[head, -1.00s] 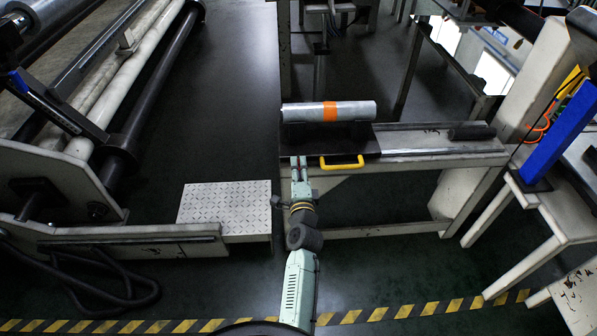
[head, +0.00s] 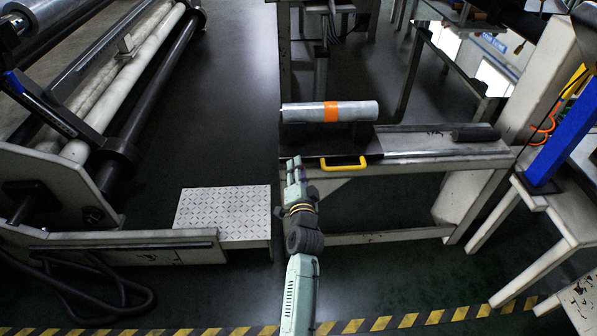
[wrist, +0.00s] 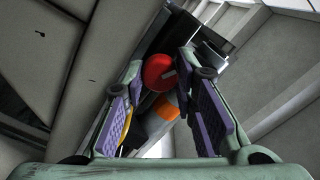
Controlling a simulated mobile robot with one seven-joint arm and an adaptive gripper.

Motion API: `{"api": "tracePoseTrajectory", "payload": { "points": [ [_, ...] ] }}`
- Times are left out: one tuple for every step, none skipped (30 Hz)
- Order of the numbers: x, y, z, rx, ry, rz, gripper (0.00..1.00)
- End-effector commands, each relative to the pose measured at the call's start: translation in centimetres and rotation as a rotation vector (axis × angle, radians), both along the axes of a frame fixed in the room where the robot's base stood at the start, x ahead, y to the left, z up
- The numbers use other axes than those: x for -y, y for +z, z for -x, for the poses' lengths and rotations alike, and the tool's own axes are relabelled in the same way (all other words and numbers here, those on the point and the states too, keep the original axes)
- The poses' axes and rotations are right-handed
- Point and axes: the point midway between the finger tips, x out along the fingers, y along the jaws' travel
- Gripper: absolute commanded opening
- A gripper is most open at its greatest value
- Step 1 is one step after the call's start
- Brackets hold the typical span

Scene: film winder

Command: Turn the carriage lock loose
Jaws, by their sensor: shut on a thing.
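The carriage lock shows as a red round knob (wrist: 158,72) between my fingertips in the wrist view. My gripper (wrist: 161,76) is shut on it, with purple pads on either side. In the head view my gripper (head: 293,163) is at the front left of the bench rail, and hides the knob. The dark carriage (head: 330,140) sits on the rail with a yellow handle (head: 344,163) on its front, right of my gripper. A silver roll with an orange band (head: 355,110) lies above the carriage; the orange band (wrist: 168,105) also shows behind the knob.
A checkered metal step (head: 222,207) stands left of my arm. A large roller machine (head: 110,130) fills the left side. A blue post (head: 562,135) and white table stand at the right. The rail right of the carriage holds a dark cylinder (head: 474,132).

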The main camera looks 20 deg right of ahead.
Motion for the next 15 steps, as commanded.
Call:
{"api": "tracePoseTrajectory", "payload": {
  "points": [
    [0.02, 0.19, -0.08, 0.002, 0.000, 0.008, 0.00],
    [0.02, 0.19, -0.07, 0.002, -0.001, 0.010, 0.00],
    [0.02, 0.20, -0.07, 0.001, -0.001, 0.012, 0.00],
    [0.02, 0.20, -0.07, 0.000, 0.000, 0.013, 0.00],
    [0.02, 0.21, -0.07, 0.000, 0.000, 0.013, 0.00],
    [0.02, 0.22, -0.07, 0.000, 0.000, 0.013, 0.00],
    [0.02, 0.22, -0.07, 0.000, 0.000, 0.013, 0.00],
    [0.02, 0.22, -0.07, 0.001, -0.001, 0.013, 0.00],
    [0.02, 0.22, -0.07, 0.000, 0.000, 0.013, 0.00],
    [0.03, 0.22, -0.07, 0.001, -0.001, 0.013, 0.00],
    [0.02, 0.22, -0.07, 0.000, 0.000, 0.013, 0.00],
    [0.02, 0.22, -0.07, 0.001, -0.001, 0.013, 0.00],
    [0.02, 0.22, -0.07, 0.001, -0.001, 0.013, 0.00],
    [0.02, 0.22, -0.07, 0.000, 0.000, 0.012, 0.27],
    [0.02, 0.21, -0.07, 0.000, 0.000, 0.012, 0.30]
  ]
}}
